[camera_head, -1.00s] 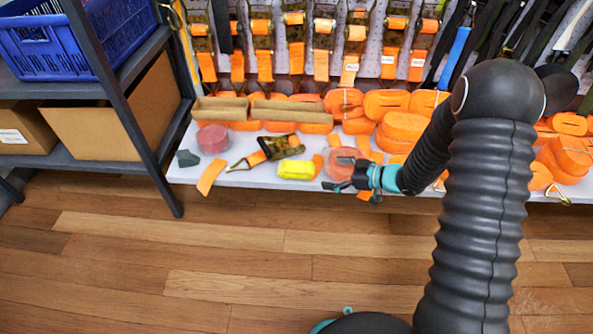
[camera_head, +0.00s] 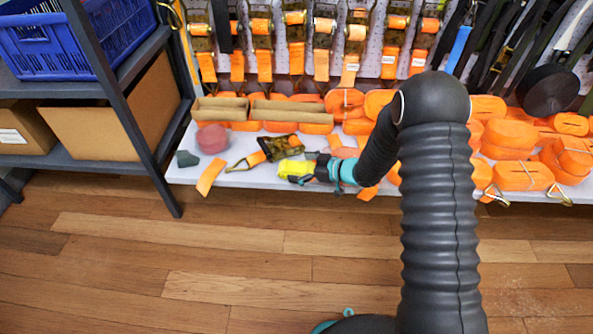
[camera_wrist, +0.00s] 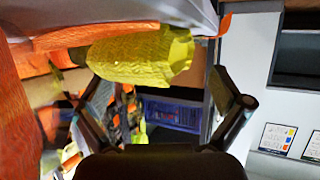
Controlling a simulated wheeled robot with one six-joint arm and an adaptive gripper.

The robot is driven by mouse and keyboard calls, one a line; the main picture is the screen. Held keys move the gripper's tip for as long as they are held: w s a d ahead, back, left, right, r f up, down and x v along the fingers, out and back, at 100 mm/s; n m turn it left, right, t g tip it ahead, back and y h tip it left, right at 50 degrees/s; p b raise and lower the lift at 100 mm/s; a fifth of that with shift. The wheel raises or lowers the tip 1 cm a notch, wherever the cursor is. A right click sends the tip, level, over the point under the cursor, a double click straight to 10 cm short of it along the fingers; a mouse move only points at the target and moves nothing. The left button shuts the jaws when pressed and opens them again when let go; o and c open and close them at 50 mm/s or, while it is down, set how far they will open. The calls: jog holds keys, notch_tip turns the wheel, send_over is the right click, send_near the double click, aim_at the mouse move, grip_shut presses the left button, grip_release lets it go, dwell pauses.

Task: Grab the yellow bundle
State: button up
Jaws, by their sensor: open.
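The yellow bundle (camera_head: 289,166) lies on the front part of the white shelf, partly covered by my gripper in the head view. In the wrist view the yellow bundle (camera_wrist: 142,57) is large and close, at the upper middle. My gripper (camera_head: 303,174) has its tips at the right end of the bundle. In the wrist view my gripper (camera_wrist: 160,84) is open, with one finger on each side of the picture and the bundle around and above the tips. I cannot tell whether the fingers touch it.
A dark ratchet buckle (camera_head: 282,147) lies just behind the bundle. A pink roll (camera_head: 212,138) and an orange strap piece (camera_head: 211,177) lie to its left. Orange strap bundles (camera_head: 508,138) crowd the right. A dark shelf post (camera_head: 135,110) stands at left; the wooden floor (camera_head: 215,270) is clear.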

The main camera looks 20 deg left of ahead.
jog(key=shift+x, duration=0.8)
jog(key=shift+d, duration=0.1)
jog(key=c, duration=1.5)
jog(key=shift+s, duration=0.1)
jog(key=shift+c, duration=0.2)
